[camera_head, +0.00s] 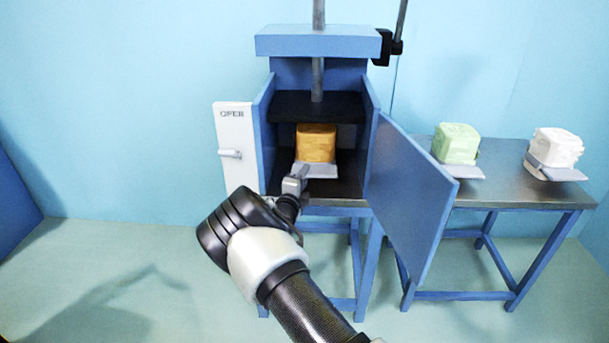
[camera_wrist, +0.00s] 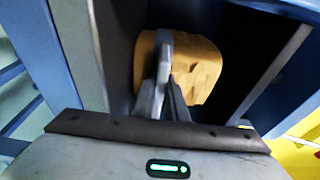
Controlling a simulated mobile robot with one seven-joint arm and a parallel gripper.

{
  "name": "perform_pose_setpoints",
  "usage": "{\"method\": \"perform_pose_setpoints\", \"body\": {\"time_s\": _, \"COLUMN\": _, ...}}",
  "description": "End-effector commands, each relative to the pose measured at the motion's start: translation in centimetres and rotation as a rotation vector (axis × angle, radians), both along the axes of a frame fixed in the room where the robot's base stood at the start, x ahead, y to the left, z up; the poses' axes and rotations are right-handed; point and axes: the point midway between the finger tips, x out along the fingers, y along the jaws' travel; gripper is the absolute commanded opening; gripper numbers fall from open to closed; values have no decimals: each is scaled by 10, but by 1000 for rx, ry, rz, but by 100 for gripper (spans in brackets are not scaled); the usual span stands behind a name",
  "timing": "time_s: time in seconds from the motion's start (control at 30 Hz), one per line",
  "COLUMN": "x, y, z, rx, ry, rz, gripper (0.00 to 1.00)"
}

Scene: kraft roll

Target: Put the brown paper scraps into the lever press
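The brown paper scraps (camera_head: 316,143) form a squarish block on a grey plate (camera_head: 320,172), inside the open chamber of the blue lever press (camera_head: 317,41). The block shows in the wrist view (camera_wrist: 198,65) behind my fingers. My gripper (camera_head: 301,172) reaches into the chamber front at the left end of the plate. In the wrist view my fingers (camera_wrist: 165,85) are close together and appear shut on the plate's edge, though they partly hide the contact. The black pressing plate (camera_head: 318,106) is raised above the block.
The blue press door (camera_head: 410,192) stands open to the right. A white panel with a lever (camera_head: 232,154) is at the left. On the metal table (camera_head: 505,185) at right, a green block (camera_head: 456,143) and a white block (camera_head: 555,147) sit on grey plates.

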Motion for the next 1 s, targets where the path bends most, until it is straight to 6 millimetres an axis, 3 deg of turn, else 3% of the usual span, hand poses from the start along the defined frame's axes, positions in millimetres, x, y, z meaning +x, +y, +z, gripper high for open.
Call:
{"method": "perform_pose_setpoints", "body": {"time_s": 0.03, "x": 0, "y": 0, "z": 1, "rx": -1, "ry": -2, "rz": 0, "gripper": 19}}
{"method": "perform_pose_setpoints", "body": {"time_s": 0.13, "x": 0, "y": 0, "z": 1, "rx": -1, "ry": -2, "rz": 0, "gripper": 34}}
{"method": "perform_pose_setpoints", "body": {"time_s": 0.53, "x": -8, "y": 3, "z": 1, "rx": -1, "ry": 1, "rz": 1, "gripper": 34}}
{"method": "perform_pose_setpoints", "body": {"time_s": 0.67, "x": -29, "y": 9, "z": 3, "rx": -2, "ry": 3, "rz": 2, "gripper": 34}}
{"method": "perform_pose_setpoints", "body": {"time_s": 1.0, "x": -110, "y": 31, "z": 3, "rx": -1, "ry": 2, "rz": 3, "gripper": 34}}
